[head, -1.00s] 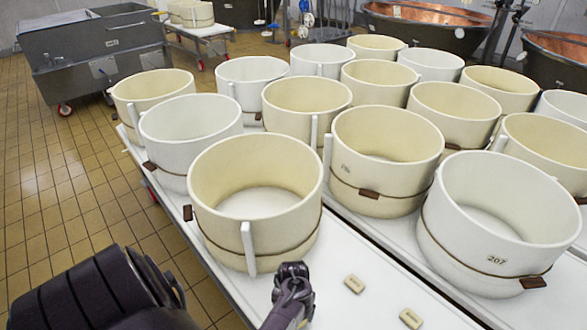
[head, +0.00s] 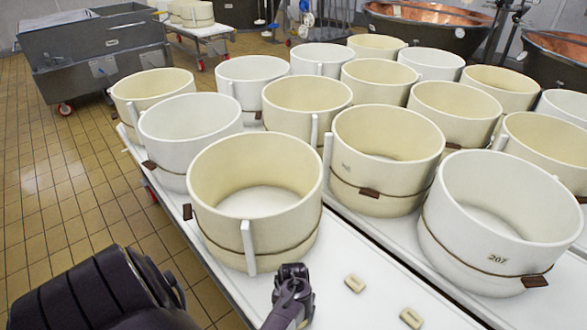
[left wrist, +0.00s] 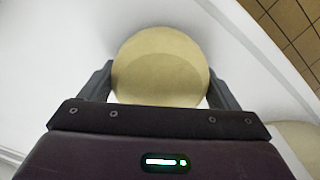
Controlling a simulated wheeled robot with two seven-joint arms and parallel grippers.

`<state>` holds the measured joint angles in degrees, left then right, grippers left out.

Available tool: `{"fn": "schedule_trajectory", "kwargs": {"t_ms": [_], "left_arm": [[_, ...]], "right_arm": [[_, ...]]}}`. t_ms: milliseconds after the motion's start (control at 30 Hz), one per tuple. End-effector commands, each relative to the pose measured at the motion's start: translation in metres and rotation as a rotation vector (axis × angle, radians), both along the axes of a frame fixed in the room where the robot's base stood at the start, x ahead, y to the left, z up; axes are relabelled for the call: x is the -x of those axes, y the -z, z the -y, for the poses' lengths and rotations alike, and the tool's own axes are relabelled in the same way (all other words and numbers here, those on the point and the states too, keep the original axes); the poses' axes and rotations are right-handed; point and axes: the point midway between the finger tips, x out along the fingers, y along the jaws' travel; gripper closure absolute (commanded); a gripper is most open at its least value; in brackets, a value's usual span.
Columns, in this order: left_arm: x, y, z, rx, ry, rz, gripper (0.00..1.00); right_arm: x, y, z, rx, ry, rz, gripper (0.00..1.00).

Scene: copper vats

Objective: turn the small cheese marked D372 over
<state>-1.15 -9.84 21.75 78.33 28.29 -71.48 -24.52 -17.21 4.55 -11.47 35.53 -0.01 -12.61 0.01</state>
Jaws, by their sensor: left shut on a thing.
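The small cheese (left wrist: 160,50) is a pale yellow round in the left wrist view, with a curved edge running across it. My left gripper (left wrist: 160,82) is shut on it, one dark finger at each side. No D372 mark shows on the part I see. In the head view my left gripper (head: 292,274) is at the bottom middle, over the white table beside the front cream mould; the cheese is mostly or wholly hidden there. My right gripper is not in view.
A cream mould (head: 256,166) with a white upright strip stands close behind my gripper. A white mould marked 207 (head: 490,255) and several others fill the white table (head: 335,255). Two small beige blocks (head: 354,283) (head: 410,317) lie to the right. Tiled floor is left.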

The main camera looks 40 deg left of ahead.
Motion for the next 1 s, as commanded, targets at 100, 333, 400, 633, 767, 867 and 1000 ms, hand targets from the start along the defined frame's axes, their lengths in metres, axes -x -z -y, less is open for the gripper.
{"fn": "schedule_trajectory", "kwargs": {"t_ms": [100, 333, 400, 633, 767, 867, 1000], "left_arm": [[-0.001, 0.001, 0.0, -0.001, 0.0, 0.002, 0.58], [-0.001, 0.001, 0.0, 0.0, 0.0, 0.002, 0.13], [-0.001, 0.001, 0.0, 0.0, 0.0, 0.001, 0.04], [0.0, 0.001, 0.0, 0.0, 0.0, -0.001, 0.0], [0.0, -0.008, -0.001, -0.001, 0.001, 0.0, 0.0], [0.0, -0.024, -0.001, -0.003, 0.002, 0.001, 0.0], [0.0, -0.049, -0.001, -0.003, 0.003, 0.002, 0.0]], "right_arm": [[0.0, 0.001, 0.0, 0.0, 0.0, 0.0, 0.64], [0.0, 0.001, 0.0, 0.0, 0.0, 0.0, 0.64], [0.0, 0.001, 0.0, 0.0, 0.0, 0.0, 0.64], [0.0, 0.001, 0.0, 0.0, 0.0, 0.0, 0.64], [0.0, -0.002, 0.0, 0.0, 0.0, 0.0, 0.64], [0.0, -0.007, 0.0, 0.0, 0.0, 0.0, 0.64], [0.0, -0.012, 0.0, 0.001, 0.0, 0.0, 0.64]]}}
